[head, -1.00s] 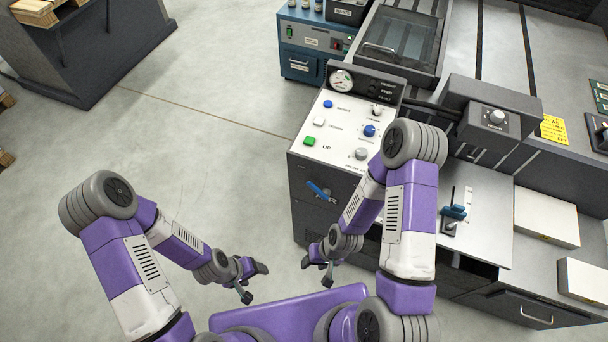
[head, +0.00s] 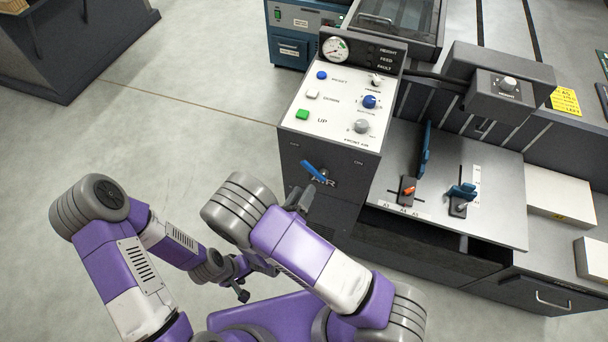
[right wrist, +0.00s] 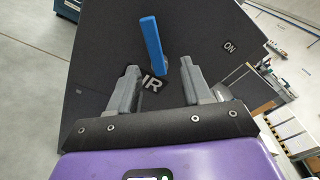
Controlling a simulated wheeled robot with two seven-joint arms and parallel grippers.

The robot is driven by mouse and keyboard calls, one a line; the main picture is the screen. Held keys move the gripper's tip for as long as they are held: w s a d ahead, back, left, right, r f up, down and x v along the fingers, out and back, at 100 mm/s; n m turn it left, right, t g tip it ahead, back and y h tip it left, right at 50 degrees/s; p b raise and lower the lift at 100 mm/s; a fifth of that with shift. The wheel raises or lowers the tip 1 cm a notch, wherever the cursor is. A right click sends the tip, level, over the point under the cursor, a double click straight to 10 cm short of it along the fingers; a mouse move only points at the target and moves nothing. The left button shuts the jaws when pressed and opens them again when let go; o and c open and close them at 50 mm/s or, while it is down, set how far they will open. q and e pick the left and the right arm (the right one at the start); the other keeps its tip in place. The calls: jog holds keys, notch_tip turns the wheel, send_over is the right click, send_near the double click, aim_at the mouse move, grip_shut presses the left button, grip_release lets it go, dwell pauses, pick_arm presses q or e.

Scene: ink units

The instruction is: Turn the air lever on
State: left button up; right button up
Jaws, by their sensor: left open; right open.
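The blue air lever (head: 313,171) is on the dark front face of the control cabinet (head: 318,205), above the AIR lettering. In the head view its handle slants up and left, away from the ON mark (head: 358,162) at its right. My right gripper (head: 301,195) is open just in front of and below the lever. In the right wrist view the lever (right wrist: 151,42) stands beyond the open fingertips (right wrist: 160,67), with its lower end near the gap between them; contact cannot be told. My left gripper (head: 242,282) is open and empty, low and left of the cabinet.
A metal feed table (head: 400,160) with blue guides extends right of the cabinet. Clear floor (head: 180,120) lies to the left.

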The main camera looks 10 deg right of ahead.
aim_at(306, 167)
jog(key=shift+n+t+y, duration=0.5)
jog(key=shift+n+t, duration=0.1)
jog(key=shift+t, duration=0.1)
jog(key=w+d, duration=0.1)
jog(key=w, duration=0.1)
jog(key=w+b, duration=0.1)
jog(key=w, duration=0.1)
jog(key=w+d, duration=0.1)
jog(key=w, duration=0.2)
jog(key=shift+d+r, duration=0.3)
jog(key=shift+r, duration=0.1)
jog(key=shift+c, duration=0.5)
grip_shut()
